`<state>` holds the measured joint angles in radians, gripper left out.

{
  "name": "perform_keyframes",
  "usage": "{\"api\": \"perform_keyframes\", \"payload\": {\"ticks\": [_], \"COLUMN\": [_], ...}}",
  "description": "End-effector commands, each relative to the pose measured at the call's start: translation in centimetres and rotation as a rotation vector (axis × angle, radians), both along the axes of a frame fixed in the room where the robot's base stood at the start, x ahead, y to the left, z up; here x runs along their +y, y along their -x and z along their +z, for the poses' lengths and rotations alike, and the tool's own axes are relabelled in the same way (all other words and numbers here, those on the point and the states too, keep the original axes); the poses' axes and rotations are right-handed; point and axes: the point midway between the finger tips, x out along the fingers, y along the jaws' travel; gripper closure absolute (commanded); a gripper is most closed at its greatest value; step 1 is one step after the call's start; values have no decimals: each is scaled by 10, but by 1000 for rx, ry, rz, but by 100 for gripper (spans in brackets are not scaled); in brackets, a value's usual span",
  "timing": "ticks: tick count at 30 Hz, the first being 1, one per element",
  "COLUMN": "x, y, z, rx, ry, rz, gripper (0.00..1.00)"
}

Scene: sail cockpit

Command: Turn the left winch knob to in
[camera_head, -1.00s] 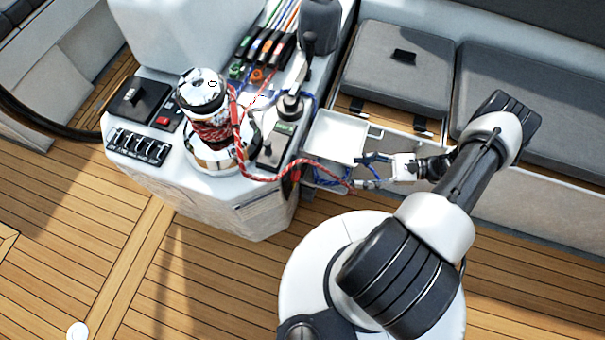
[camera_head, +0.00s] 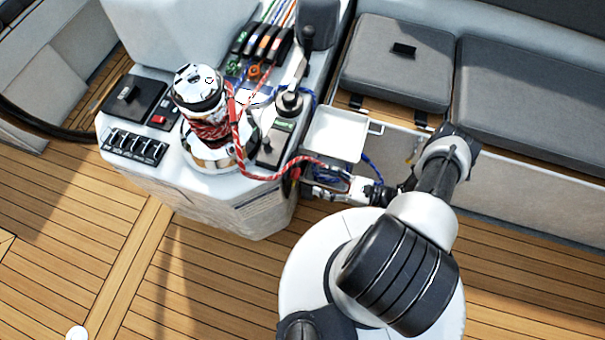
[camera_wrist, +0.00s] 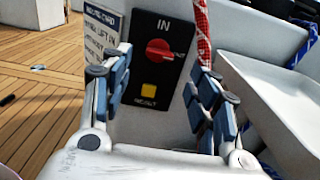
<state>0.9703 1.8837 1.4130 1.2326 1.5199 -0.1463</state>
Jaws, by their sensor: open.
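A red knob (camera_wrist: 159,49) sits on a black panel (camera_wrist: 174,27) in the wrist view. "IN" is printed above the knob, and a pale mark shows at the knob's right side. My gripper (camera_wrist: 158,72) is open, with its blue-padded fingers left and right of the panel. The knob lies between the fingers in the picture, and I see no contact. In the head view my gripper (camera_head: 312,190) is low beside the right side of the white console (camera_head: 243,208). The knob is hard to make out there.
A yellow button (camera_wrist: 149,91) is below the knob. A red and white rope (camera_wrist: 202,35) hangs close to the right finger. A white open tray (camera_head: 336,135) is above my gripper. A chrome winch (camera_head: 205,110) stands on the console. A placard (camera_wrist: 102,30) is left of the panel.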

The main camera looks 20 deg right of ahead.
Motion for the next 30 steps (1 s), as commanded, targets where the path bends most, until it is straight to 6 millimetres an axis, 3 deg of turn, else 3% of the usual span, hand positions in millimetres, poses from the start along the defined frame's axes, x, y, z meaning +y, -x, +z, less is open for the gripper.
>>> {"api": "perform_keyframes", "payload": {"ticks": [6, 12, 24, 30], "x": [37, 55, 60, 60], "y": [-26, -40, -44, -44], "z": [-1, 0, 0, 0], "rx": [1, 0, 0, 0], "ry": [1, 1, 1, 1], "rz": [6, 3, 0, 0], "gripper": [45, 45, 45, 58]}}
